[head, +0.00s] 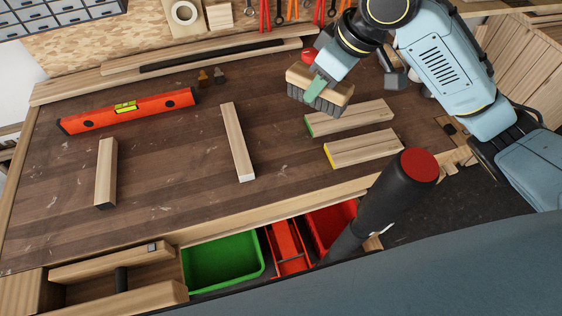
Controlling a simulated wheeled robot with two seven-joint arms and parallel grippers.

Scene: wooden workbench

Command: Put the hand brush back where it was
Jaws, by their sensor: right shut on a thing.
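The hand brush (339,93) has a pale wooden body and dark grey bristles that point down. My right gripper (316,87) is shut on it in the upper middle of the head view. The brush appears to be just above the workbench (190,145), towards its back edge, but I cannot tell whether the bristles touch the surface. A greenish finger covers part of the brush's near side. My left gripper is not in view.
Two wooden blocks, one green-ended (350,118) and one yellow-ended (365,149), lie close to the brush. A red spirit level (80,122) and two wooden bars (238,142) (106,172) lie further left. An open drawer with a green bin (222,262) is in front.

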